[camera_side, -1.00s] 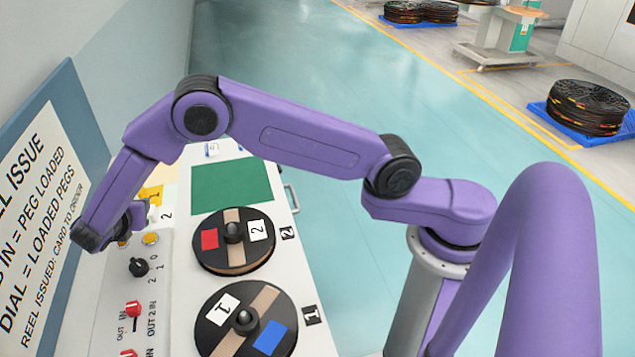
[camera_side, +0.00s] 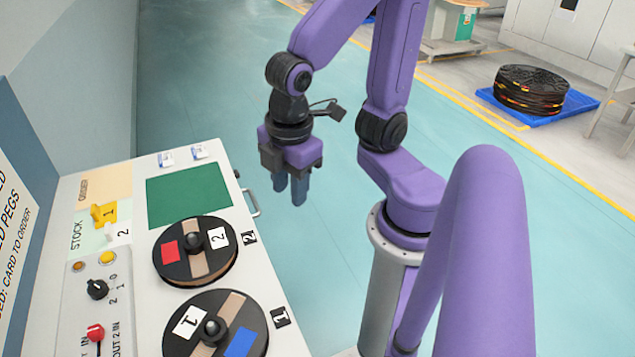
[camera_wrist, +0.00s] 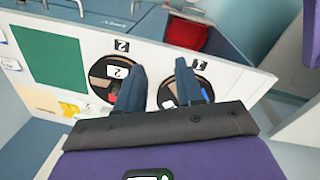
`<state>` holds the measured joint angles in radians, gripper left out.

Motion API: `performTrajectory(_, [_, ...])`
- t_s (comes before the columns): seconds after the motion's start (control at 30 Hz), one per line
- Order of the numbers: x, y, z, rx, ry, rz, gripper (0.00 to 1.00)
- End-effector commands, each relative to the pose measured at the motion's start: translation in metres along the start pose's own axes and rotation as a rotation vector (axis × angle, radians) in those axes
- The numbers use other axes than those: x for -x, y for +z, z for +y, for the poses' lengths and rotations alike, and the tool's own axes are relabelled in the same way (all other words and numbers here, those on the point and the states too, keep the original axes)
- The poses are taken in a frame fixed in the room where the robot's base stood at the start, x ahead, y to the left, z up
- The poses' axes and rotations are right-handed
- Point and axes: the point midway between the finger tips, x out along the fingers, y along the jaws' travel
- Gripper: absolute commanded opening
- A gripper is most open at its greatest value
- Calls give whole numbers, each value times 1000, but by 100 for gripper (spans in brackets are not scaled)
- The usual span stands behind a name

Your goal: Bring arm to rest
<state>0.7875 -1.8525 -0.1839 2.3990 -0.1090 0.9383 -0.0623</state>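My gripper (camera_side: 290,186) hangs in the side view to the right of the bench, over the floor, with its fingers pointing down. In the wrist view its two dark fingers (camera_wrist: 160,80) stand apart with nothing between them. The reel marked 2 (camera_side: 183,264) and the reel marked 1 (camera_side: 192,342) lie on the bench, each around a black knobbed peg. Both reels also show behind the fingers in the wrist view, partly hidden. My arm is folded back above the floor, clear of the bench.
The bench (camera_side: 252,293) carries a green pad (camera_side: 188,196), a black dial (camera_side: 97,289), a red lever (camera_side: 96,332) and a yellow card 1 (camera_side: 103,214). A handle (camera_side: 251,201) juts from its right side. Stacked reels sit on a blue pallet (camera_side: 590,108) far off.

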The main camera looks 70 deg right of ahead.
Motion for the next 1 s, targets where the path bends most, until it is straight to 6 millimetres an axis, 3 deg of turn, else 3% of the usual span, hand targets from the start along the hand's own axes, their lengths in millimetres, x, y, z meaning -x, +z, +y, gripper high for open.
performTrajectory(0.1, [1, 24, -22, -63, -55, 33, 37])
performTrajectory(0.23, [0, 34, -32, -94, -84, 46, 37])
performTrajectory(1.0, [0, 35, -34, -96, -87, 46, 37])
